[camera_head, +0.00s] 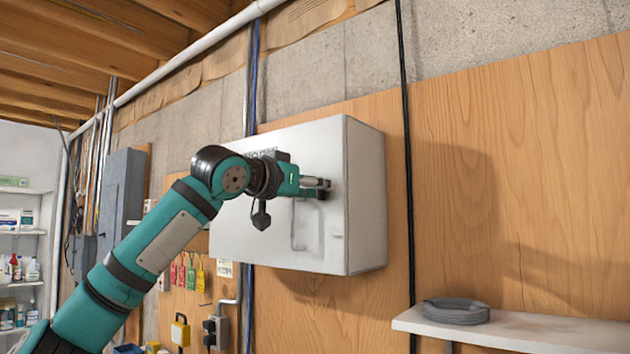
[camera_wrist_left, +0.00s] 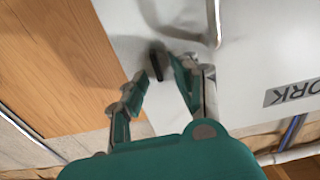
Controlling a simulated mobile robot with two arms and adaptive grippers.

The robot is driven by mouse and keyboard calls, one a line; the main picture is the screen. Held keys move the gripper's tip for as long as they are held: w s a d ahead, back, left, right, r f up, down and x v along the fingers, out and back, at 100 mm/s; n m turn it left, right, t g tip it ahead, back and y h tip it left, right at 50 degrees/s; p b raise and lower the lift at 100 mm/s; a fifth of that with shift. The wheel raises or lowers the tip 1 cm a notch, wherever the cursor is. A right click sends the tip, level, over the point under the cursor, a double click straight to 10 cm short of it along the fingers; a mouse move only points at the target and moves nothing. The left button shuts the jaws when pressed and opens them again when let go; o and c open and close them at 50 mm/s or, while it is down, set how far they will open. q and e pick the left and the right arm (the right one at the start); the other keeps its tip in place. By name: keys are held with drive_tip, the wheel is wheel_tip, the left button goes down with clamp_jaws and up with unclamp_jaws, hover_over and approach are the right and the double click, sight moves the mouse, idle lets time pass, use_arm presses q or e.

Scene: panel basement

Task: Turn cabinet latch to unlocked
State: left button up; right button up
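The white cabinet (camera_head: 350,215) hangs on the wood-panelled wall, its door shut. My left gripper (camera_head: 324,187) is at the right part of the door front. In the left wrist view, a small black latch (camera_wrist_left: 157,63) stands out from the white door. The two fingers of my left gripper (camera_wrist_left: 158,82) are apart, with the latch near the gap between their tips. I cannot tell whether either finger touches it. In the head view the gripper largely hides the latch area. My right gripper is in neither view.
A pale handle (camera_head: 298,230) is on the door below my gripper. A shelf (camera_head: 540,331) with a coiled grey cable (camera_head: 456,311) is at the lower right. A black cable (camera_head: 405,150) runs down the wall right of the cabinet. A grey electrical panel (camera_head: 120,190) is at left.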

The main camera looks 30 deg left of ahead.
use_arm(q)
clamp_jaws()
idle(0.5)
drive_tip(key=n+b, duration=0.1)
drive_tip(key=n, duration=0.5)
drive_tip(key=f+n+b, duration=0.1)
drive_tip(key=n+b, duration=0.1)
drive_tip(key=n, duration=0.4)
drive_tip(key=a+n+b, duration=0.1)
drive_tip(key=n+b, duration=0.1)
drive_tip(key=n, duration=0.3)
drive_tip(key=shift+w+a+f+n, duration=0.1)
drive_tip(key=shift+f+n, duration=0.05)
drive_tip(key=shift+n, duration=0.25)
idle(0.4)
